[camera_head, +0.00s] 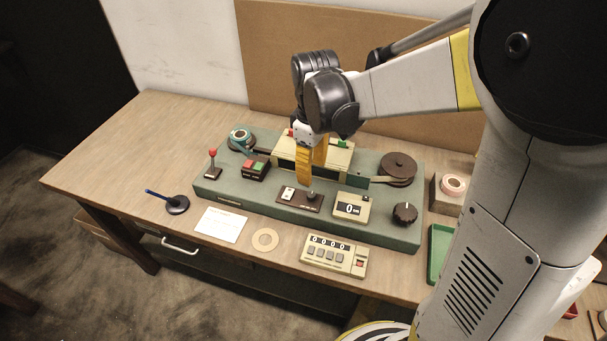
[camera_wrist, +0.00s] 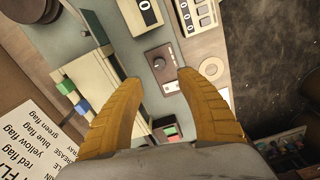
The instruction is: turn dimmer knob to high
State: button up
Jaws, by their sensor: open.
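In the wrist view the small knob (camera_wrist: 158,63) shows between and beyond my fingertips. A larger black knob (camera_head: 405,213) with a pale pointer mark sits at the console's right end. I cannot tell which of the two is the dimmer. My gripper (camera_head: 311,178) has yellow fingers and points down above the plate; its fingers are apart and empty in the wrist view (camera_wrist: 160,77). Any high mark is too small to read.
The console (camera_head: 232,195) also bears a red-topped lever (camera_head: 212,162), red and green buttons (camera_head: 255,168), a small counter (camera_head: 351,207) and tape reels (camera_head: 397,168). A larger counter (camera_head: 334,255), a tan ring (camera_head: 265,240) and a white card (camera_head: 222,225) lie in front.

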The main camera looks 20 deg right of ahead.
aim_at(311, 194)
notch_tip(311, 194, down, 10)
jog(key=b, duration=0.3)
jog(key=shift+r+b, duration=0.25)
jog(key=shift+b, duration=0.05)
grip_shut()
